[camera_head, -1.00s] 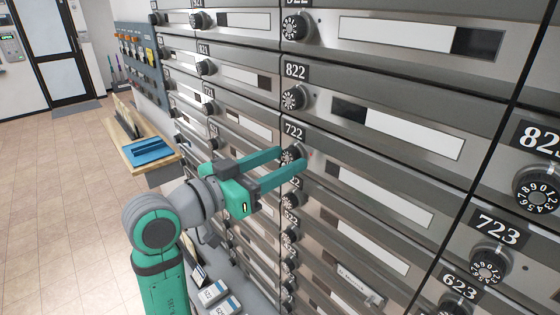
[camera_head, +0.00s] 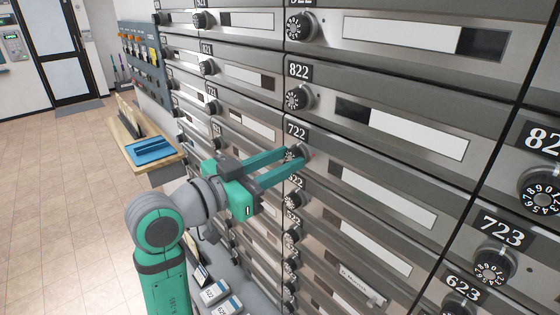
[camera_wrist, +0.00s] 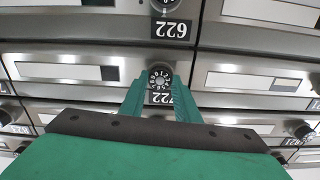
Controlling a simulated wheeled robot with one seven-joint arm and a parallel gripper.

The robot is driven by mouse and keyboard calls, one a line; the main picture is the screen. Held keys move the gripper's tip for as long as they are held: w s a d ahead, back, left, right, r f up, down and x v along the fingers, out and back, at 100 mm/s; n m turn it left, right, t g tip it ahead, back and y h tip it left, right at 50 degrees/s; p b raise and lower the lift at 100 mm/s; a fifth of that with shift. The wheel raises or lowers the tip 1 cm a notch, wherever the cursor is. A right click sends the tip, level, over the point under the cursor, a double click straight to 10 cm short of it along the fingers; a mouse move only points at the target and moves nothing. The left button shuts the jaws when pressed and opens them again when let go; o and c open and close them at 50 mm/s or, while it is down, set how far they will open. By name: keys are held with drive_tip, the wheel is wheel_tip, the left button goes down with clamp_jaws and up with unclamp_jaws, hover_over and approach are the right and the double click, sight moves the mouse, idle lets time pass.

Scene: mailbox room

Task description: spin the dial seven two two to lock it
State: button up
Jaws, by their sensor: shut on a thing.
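The dial of mailbox 722 (camera_head: 298,154) is a round black knob with white numerals, below the 722 label (camera_head: 296,131) in the head view. My gripper (camera_head: 290,156) reaches it from the left, its two green fingers shut on the dial's sides. In the wrist view the dial (camera_wrist: 160,78) sits between the fingertips of my gripper (camera_wrist: 160,90), with the upside-down 722 label partly hidden by a finger. The mailbox 722 door (camera_head: 380,190) is flush with the wall. The exact number the dial points to is too small to read.
Neighbouring dials sit close by: 822 (camera_head: 297,98) above, 622 (camera_head: 292,211) below and 723 (camera_head: 492,266) to the right. A wooden shelf (camera_head: 128,142) with a blue tray (camera_head: 150,151) stands at the left. The tiled floor (camera_head: 60,200) on the left is clear.

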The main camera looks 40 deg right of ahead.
drive_tip(key=shift+m, duration=0.7)
drive_tip(key=m, duration=0.4)
drive_tip(key=shift+s+m, duration=0.1)
drive_tip(key=shift+m, duration=0.3)
drive_tip(key=m, duration=0.5)
drive_tip(key=shift+w+m, duration=0.2)
drive_tip(key=shift+m, duration=0.1)
drive_tip(key=shift+s+d, duration=0.1)
drive_tip(key=shift+s, duration=0.1)
drive_tip(key=o, duration=1)
drive_tip(key=shift+o, duration=0.2)
